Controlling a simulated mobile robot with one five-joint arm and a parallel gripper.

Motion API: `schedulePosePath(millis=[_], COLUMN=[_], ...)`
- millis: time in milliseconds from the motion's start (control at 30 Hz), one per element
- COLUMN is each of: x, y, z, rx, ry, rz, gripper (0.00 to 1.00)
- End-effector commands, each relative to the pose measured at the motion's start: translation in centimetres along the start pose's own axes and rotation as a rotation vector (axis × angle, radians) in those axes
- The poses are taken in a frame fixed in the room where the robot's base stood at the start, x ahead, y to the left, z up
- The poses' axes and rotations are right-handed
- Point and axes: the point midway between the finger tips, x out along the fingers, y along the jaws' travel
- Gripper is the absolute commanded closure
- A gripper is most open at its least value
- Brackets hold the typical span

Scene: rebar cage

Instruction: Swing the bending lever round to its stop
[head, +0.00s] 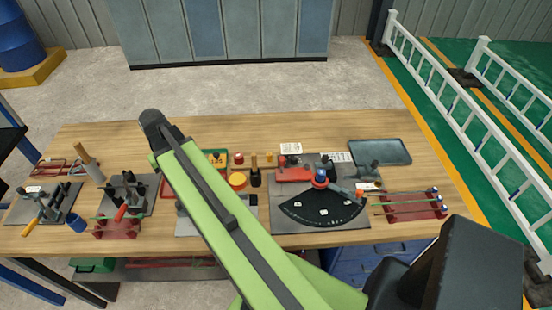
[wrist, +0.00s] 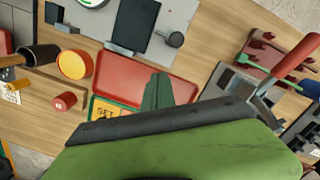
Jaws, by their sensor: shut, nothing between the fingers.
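The bender stands on a grey plate (head: 345,222) at the right half of the bench, with a black fan-shaped scale (head: 320,210) facing the front. Its pivot (head: 320,178) has a blue and red top. The orange-red bending lever (head: 343,188) appears to reach from the pivot to the right edge of the scale. My gripper (wrist: 158,90) is shut and empty, seen as a dark green tapered tip over a red tray (wrist: 150,65) in the wrist view. It is well left of the bender and not touching the lever. In the head view my arm hides the gripper.
A red rack with rods (head: 410,206) stands right of the bender, and a dark tray (head: 380,152) lies behind it. A yellow-topped pot (head: 237,180) and a dark cup (head: 255,179) stand left of it. A red-handled tool (wrist: 300,55) stands near my gripper.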

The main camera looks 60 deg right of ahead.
Motion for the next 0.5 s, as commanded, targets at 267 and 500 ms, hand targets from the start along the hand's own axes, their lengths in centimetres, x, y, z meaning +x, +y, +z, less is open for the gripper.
schedulePosePath(millis=[267, 500], x=[-1.9, -2.1], y=[26.8, 35.6], z=[2.8, 7.2], rx=[0.442, 0.592], ry=[-0.113, -0.151], rz=[-0.067, -0.103], gripper=[1.0, 1.0])
